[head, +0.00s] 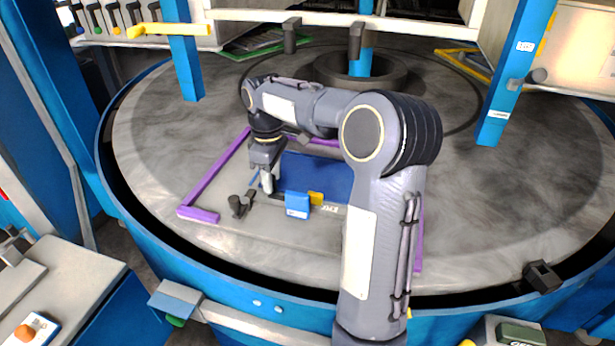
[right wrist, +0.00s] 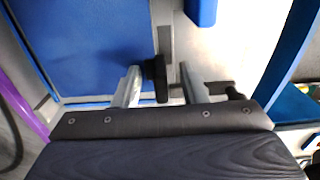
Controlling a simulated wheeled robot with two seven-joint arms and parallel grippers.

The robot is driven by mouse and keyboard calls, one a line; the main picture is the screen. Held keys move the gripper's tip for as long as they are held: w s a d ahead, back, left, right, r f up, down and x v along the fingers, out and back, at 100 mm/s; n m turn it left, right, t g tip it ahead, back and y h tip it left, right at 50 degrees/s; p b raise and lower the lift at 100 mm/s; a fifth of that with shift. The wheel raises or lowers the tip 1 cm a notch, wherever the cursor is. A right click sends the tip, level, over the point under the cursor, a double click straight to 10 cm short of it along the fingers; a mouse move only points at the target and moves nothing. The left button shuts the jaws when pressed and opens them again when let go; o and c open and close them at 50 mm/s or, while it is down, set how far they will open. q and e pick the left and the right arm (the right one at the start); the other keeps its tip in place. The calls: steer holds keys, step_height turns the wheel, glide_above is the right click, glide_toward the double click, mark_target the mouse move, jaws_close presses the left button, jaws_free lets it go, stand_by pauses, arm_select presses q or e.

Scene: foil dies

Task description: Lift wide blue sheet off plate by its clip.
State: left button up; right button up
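The wide blue sheet (head: 322,176) lies on the grey plate (head: 222,190), partly hidden behind my right arm. In the right wrist view the sheet (right wrist: 80,45) fills the upper left. My right gripper (head: 267,182) points down at the sheet's left end. In the right wrist view its two fingers (right wrist: 160,80) are apart. A dark clip (right wrist: 157,72) at the sheet's edge shows between them, with visible gaps on both sides. How high the fingertips are relative to the clip is hard to tell. My left gripper is not in view.
Purple rails (head: 215,175) border the plate. A black knob (head: 236,204) stands left of my right gripper. A blue block (head: 297,204) and a yellow piece (head: 316,198) sit at the sheet's front. Blue posts (head: 183,50) rise around the round table (head: 150,130).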

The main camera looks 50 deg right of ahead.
steer(key=shift+f, duration=0.2)
jaws_close()
steer(key=shift+r, duration=0.15)
